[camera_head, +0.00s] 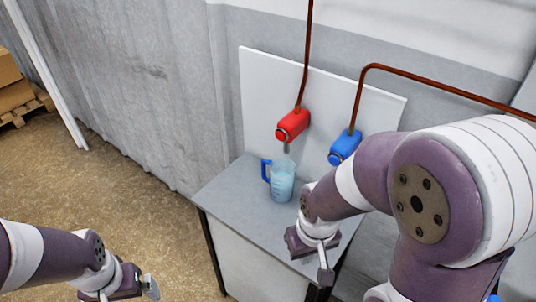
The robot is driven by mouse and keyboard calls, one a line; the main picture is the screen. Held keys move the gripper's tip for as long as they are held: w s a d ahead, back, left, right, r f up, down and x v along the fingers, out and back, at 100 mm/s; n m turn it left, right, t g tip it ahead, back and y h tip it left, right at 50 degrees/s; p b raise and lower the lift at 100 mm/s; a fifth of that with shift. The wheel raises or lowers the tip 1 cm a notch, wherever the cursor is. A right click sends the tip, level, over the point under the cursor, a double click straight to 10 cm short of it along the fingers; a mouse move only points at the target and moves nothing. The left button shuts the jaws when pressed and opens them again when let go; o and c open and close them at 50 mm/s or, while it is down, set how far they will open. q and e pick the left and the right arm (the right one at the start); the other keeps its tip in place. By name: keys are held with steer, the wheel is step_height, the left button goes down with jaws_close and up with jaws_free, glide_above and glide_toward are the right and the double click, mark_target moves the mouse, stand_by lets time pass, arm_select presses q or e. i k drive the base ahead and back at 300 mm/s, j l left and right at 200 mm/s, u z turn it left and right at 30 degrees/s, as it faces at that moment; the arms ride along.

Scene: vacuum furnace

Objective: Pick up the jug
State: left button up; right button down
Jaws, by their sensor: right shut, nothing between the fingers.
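The jug (283,181) is clear with a blue handle on its left side and pale blue contents. It stands upright on the grey table (232,193), below the red tap. My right gripper (325,275) is shut and empty. In the picture it is below and to the right of the jug, near the table's front right part, apart from the jug. My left gripper (148,290) is low at the left, away from the table. Its fingers are cut by the bottom edge, so its opening is unclear.
A red tap (292,124) and a blue tap (345,146) with copper pipes are fixed before a white panel (262,82) behind the table. A grey wall is behind. Cardboard boxes on a pallet (27,108) stand far left. The floor left of the table is clear.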

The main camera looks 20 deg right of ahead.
mark_target(283, 172)
steer(key=z, duration=1.15)
steer(key=j+z, duration=0.3)
steer(key=z, duration=0.2)
steer(key=j+z, duration=0.35)
steer(key=z, duration=0.15)
steer(key=j+z, duration=0.35)
steer(key=z, duration=0.15)
steer(key=k+j+z, duration=0.1)
steer(key=j+z, duration=0.15)
steer(key=z, duration=0.25)
steer(key=k+j+z, duration=0.1)
steer(key=k+j, duration=0.2)
steer(key=j, duration=0.2)
steer(key=k+j+z, duration=0.15)
steer(key=k+j, duration=0.2)
steer(key=j, duration=0.15)
